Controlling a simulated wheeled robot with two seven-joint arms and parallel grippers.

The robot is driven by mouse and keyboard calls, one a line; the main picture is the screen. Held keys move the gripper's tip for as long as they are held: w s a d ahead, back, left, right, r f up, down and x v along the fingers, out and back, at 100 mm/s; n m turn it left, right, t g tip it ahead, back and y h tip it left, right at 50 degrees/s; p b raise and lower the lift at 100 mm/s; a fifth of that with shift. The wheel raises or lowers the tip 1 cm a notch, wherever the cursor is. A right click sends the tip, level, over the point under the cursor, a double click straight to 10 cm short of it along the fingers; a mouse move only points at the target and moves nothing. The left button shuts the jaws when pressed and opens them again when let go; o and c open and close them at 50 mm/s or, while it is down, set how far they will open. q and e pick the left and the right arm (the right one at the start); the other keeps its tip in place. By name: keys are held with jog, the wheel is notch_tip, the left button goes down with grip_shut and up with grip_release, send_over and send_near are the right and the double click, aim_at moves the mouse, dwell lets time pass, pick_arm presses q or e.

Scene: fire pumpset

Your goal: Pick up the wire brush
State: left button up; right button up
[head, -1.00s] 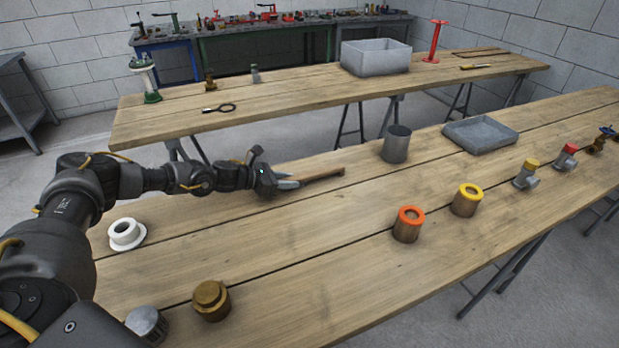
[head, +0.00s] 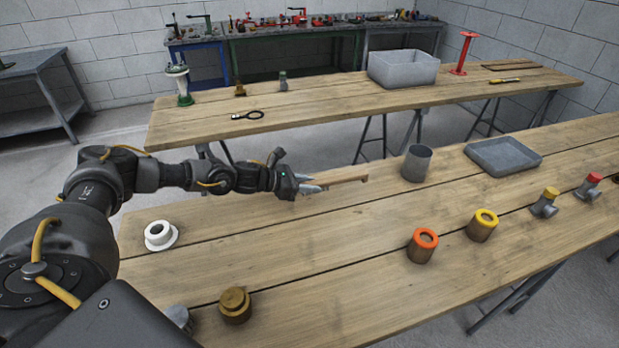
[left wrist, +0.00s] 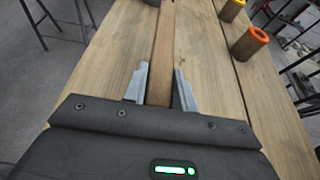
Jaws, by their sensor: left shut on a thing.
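The wire brush (head: 345,181) shows as a long, thin wooden bar with a brown handle. My left gripper (head: 318,186) is shut on it at its near end, and the bar points away to the right, seemingly a little above the near table. In the left wrist view the wooden bar (left wrist: 165,55) runs straight out between the two grey fingers of the left gripper (left wrist: 161,85). Its bristles cannot be made out. My right gripper is not in view.
On the near table (head: 300,265) stand a grey metal cup (head: 417,163), a grey tray (head: 503,156), an orange-ringed cylinder (head: 422,246), a yellow-ringed one (head: 482,225), a white flanged ring (head: 160,235) and a brass fitting (head: 235,305). A second table (head: 310,105) stands behind.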

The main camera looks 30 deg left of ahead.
pick_arm(q)
jog(key=s+d+r+p, duration=0.4)
jog(key=s+r+p, duration=0.2)
jog(key=s, duration=0.3)
jog(key=shift+s+d, duration=0.35)
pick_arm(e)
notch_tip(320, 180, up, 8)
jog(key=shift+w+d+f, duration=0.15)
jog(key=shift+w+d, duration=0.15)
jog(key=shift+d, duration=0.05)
